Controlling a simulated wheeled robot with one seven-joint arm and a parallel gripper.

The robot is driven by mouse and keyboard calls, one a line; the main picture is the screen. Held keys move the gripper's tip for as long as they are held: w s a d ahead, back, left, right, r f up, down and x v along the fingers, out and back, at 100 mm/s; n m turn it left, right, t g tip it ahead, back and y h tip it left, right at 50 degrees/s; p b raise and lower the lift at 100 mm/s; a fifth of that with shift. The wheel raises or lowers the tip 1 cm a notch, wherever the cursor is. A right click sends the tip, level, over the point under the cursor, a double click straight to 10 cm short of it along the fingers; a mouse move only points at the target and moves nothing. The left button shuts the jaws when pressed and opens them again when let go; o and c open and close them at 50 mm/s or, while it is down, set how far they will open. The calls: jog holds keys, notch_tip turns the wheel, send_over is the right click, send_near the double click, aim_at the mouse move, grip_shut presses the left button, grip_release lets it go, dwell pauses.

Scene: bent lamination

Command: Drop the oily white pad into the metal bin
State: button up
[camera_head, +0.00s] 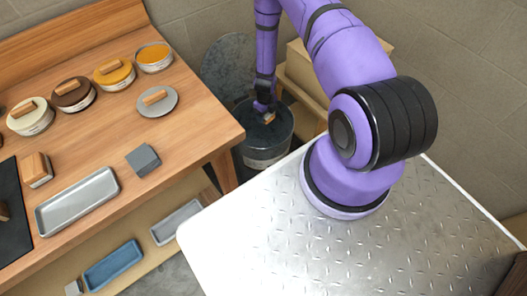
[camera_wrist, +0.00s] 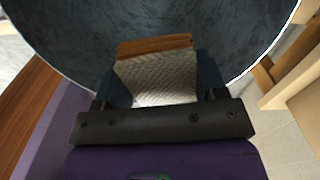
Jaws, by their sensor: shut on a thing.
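My gripper (camera_head: 266,108) is at the mouth of the metal bin (camera_head: 265,158), pointing down into it. It is shut on the white pad (camera_wrist: 158,78), which has a textured pale face and a wooden back edge. In the wrist view the pad sits between the dark fingers, with the bin's dark interior (camera_wrist: 90,30) and bright rim behind it. In the head view only a small brown part of the pad (camera_head: 269,118) shows. Oil on the pad cannot be made out.
A round lid (camera_head: 228,65) leans against the wall behind the bin. The wooden bench (camera_head: 205,125) at left holds several lidded tins, a wood-backed block (camera_head: 37,168), a grey block (camera_head: 143,160) and a metal tray (camera_head: 78,202). Trays lie on the lower shelf. A metal-plate top (camera_head: 270,240) is in front.

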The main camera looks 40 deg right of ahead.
jog(key=shift+f, duration=1.75)
jog(key=o, duration=1)
notch_tip(320, 180, up, 11)
jog(key=shift+f, duration=0.1)
jog(key=shift+w, duration=0.1)
